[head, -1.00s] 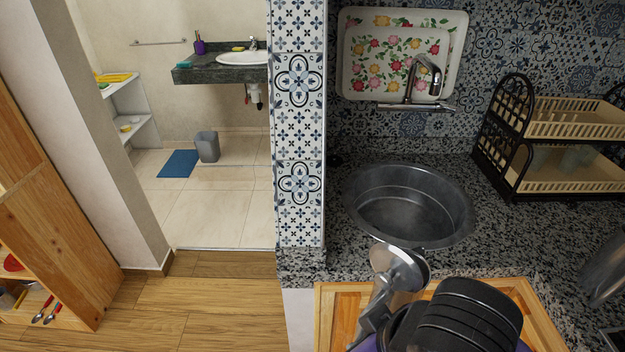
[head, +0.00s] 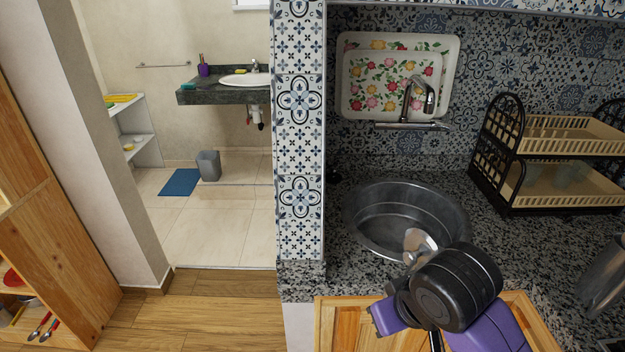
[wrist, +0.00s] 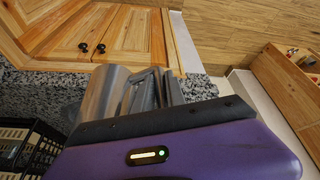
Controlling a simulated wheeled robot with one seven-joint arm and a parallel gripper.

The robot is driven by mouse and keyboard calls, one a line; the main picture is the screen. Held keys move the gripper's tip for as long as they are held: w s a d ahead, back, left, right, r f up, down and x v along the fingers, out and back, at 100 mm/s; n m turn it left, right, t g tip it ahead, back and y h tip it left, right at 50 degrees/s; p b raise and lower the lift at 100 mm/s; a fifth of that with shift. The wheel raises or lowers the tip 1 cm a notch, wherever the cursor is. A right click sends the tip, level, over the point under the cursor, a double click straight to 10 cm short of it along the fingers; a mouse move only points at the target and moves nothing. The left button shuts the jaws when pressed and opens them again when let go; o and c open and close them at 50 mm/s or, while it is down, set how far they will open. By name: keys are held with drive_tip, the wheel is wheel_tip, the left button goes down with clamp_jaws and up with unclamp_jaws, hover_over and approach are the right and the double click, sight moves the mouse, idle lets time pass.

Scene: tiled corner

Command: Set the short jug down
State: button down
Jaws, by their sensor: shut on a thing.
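The short jug is a shiny metal vessel (head: 420,243), seen in the head view in front of the near rim of the sink basin. Most of it is hidden behind my dark wrist. My gripper, purple and black, is shut on it. In the wrist view the jug (wrist: 98,98) shows as a grey metal side at the left of my gripper's fingers (wrist: 155,92). It appears held above the speckled counter; whether its base touches anything cannot be told.
A round metal sink (head: 385,205) is set in the granite counter (head: 345,275). A two-tier dish rack (head: 560,140) stands at the right, and a metal object (head: 603,275) at the right edge. A floral tray (head: 358,112) leans behind the tap (head: 420,100). Wooden cabinet doors (wrist: 120,35) are below.

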drive_tip(key=w+d+f+m+h, duration=0.1)
drive_tip(key=w+d+f+m, duration=0.15)
drive_tip(key=d+f, duration=0.4)
drive_tip(key=s+f+m, duration=0.1)
drive_tip(key=s+f, duration=0.7)
drive_tip(key=f, duration=0.4)
drive_tip(key=shift+f+h+b, duration=0.3)
drive_tip(key=shift+b, duration=0.05)
